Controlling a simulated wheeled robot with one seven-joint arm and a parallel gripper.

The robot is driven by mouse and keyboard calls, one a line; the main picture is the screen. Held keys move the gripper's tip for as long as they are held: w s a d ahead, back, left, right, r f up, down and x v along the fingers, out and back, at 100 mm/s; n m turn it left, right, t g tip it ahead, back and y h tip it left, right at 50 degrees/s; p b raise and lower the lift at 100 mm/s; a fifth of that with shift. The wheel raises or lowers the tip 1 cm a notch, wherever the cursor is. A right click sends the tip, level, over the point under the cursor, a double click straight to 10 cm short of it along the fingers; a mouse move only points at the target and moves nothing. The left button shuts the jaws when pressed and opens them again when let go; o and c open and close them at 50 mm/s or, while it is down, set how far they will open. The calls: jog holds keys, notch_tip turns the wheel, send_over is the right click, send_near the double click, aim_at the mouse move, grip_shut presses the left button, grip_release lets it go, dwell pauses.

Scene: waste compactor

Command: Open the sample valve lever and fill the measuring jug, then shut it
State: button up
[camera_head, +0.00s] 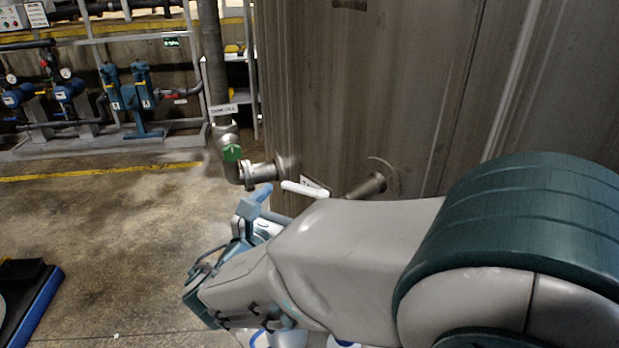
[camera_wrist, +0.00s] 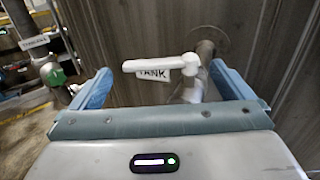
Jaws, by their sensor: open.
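A white valve lever (camera_wrist: 160,64) lies roughly level, with a tag reading "TANK" below it. It sits on a pipe stub (camera_wrist: 205,60) from the metal wall. In the head view the lever (camera_head: 304,189) shows just beyond my gripper (camera_head: 262,205). In the wrist view my gripper (camera_wrist: 160,70) is open, its two blue fingers on either side of the lever. No grip on it shows; I cannot tell whether a finger touches it. The measuring jug is not clearly visible; blue and white bits at the head view's bottom edge are mostly hidden by my arm.
A second pipe with a green-handled valve (camera_head: 232,153) and a label stands left of the lever, close to my gripper. The large metal wall (camera_head: 350,90) rises behind. Blue pumps (camera_head: 140,90) stand at the back left. The floor at left is mostly clear.

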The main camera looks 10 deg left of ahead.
aim_at(303, 191)
jog(key=x, duration=0.5)
